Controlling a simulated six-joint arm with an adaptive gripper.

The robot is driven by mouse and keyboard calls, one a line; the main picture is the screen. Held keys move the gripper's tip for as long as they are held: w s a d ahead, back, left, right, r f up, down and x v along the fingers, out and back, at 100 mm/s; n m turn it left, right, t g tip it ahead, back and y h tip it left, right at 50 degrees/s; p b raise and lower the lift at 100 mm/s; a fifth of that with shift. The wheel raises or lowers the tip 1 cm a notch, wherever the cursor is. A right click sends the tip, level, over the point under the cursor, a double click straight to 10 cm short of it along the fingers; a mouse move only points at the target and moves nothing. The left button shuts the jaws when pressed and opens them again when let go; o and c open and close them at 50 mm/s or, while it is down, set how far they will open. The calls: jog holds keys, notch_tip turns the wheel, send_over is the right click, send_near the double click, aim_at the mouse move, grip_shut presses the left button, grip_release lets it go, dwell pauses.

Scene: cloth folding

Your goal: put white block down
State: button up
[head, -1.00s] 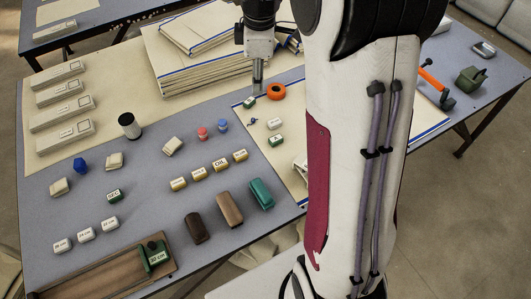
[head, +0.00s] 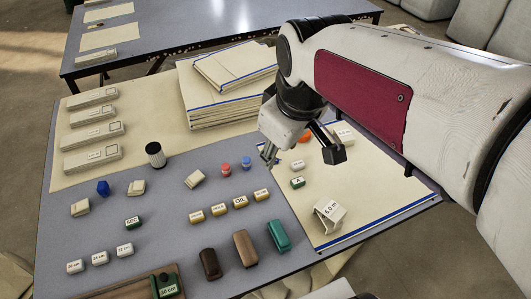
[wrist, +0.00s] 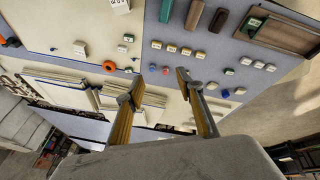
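A small white block (head: 297,166) lies on the cream sheet, just behind a white-and-green block (head: 298,182). It also shows small in the wrist view (wrist: 122,48). I cannot tell whether it is the task's white block, since other pale blocks lie around. My gripper (head: 268,155) hangs above the table, left of the small white block. In the wrist view my gripper (wrist: 158,85) has its two fingers well apart, with nothing between them.
A larger pale block (head: 330,212) and an orange ring (head: 300,138) are on the sheet. A stack of cream boards (head: 230,100) stands behind. Several labelled blocks (head: 240,202) and a black-topped cylinder (head: 155,154) occupy the grey table (head: 160,225).

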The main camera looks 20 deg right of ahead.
jog(key=s+a+m, duration=0.1)
jog(key=s+m, duration=0.1)
jog(key=s, duration=0.3)
jog(key=s+a+f+m+t, duration=0.1)
jog(key=s+a+m, duration=0.1)
jog(key=s, duration=0.3)
jog(key=shift+s+f+m, duration=0.15)
jog(key=shift+f+m, duration=0.15)
jog(key=shift+m, duration=0.1)
